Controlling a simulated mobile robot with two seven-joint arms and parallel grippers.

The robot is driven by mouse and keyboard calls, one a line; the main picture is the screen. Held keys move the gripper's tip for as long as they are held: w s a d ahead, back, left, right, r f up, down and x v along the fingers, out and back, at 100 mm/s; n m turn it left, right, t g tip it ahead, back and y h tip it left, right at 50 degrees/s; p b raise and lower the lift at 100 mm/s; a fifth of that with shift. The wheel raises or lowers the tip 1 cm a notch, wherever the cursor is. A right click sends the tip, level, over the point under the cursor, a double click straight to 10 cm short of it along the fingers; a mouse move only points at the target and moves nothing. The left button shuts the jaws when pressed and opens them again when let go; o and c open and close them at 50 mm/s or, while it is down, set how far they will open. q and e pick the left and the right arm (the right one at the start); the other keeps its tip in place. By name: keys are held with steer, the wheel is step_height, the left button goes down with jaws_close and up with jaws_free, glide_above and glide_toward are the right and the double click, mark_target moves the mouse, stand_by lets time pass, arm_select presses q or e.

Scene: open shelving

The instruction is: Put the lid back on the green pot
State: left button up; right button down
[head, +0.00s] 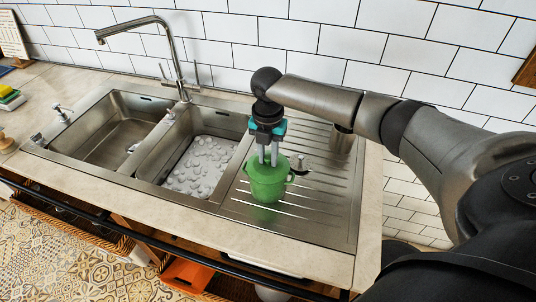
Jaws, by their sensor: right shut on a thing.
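The green pot (267,185) stands upright on the ribbed steel drainboard, right of the sink basins, with a dark handle on its right side. My right gripper (268,159) points straight down over the pot, its fingertips at the pot's top. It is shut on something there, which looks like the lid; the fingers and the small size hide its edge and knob. I cannot tell whether the lid touches the rim all round. My left gripper is not in view.
A small dark and grey knob-like thing (299,164) is close to the pot's right. A metal cylinder (342,139) stands behind it, partly under my right arm. The tall faucet (176,55) rises behind the basins. The drainboard's front right (325,215) is clear.

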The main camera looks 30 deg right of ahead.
steer(key=shift+p, duration=0.75)
stand_by(0.9)
steer(key=shift+f+p, duration=0.15)
steer(key=shift+p, duration=0.45)
stand_by(1.2)
steer(key=shift+c, duration=0.6)
jaws_free()
stand_by(0.4)
steer(key=shift+r+p, duration=3.55)
steer(key=shift+p, duration=0.2)
steer(key=shift+f, duration=0.1)
steer(key=shift+c, duration=0.4)
